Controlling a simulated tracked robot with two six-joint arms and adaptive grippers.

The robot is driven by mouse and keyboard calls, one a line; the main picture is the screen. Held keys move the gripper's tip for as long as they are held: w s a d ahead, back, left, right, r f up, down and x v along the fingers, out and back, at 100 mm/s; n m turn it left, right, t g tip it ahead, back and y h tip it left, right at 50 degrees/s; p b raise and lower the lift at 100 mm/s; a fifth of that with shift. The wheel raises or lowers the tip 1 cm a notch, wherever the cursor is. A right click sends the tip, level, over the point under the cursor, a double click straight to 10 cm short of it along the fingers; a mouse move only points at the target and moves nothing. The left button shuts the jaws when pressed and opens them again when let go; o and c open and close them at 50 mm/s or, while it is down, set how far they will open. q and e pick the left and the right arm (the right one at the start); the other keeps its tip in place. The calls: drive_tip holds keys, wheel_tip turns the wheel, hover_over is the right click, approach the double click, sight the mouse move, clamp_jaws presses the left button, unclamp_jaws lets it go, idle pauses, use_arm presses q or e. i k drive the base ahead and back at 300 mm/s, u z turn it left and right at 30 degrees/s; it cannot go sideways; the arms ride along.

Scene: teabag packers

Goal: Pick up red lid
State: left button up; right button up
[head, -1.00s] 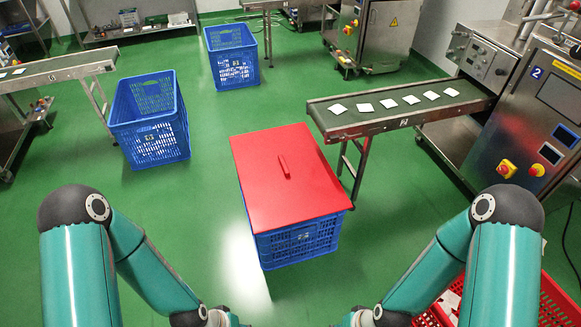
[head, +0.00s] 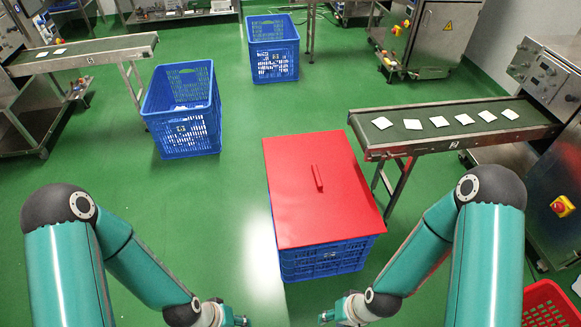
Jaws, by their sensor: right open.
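The red lid (head: 330,218) is flat and square with a small raised red handle (head: 317,178) near its middle. It lies on top of a blue crate (head: 325,263) in the middle right of the head view. My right gripper (head: 325,317) shows at the bottom edge, just below the crate in the picture; it is open and apart from the lid. My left gripper (head: 242,321) is at the bottom edge, left of the crate and apart from the lid. Its fingers are mostly cut off, so its opening cannot be told.
Two open blue crates stand behind, one at left (head: 186,143) and one farther back (head: 275,66). A conveyor (head: 385,143) with several white teabags borders the lid's right side. Another conveyor (head: 90,54) is at left. A red crate (head: 545,300) sits bottom right. Green floor between is clear.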

sight(318, 190)
drive_tip(key=u, duration=0.15)
drive_tip(key=i, duration=1.1)
drive_tip(key=z, duration=0.3)
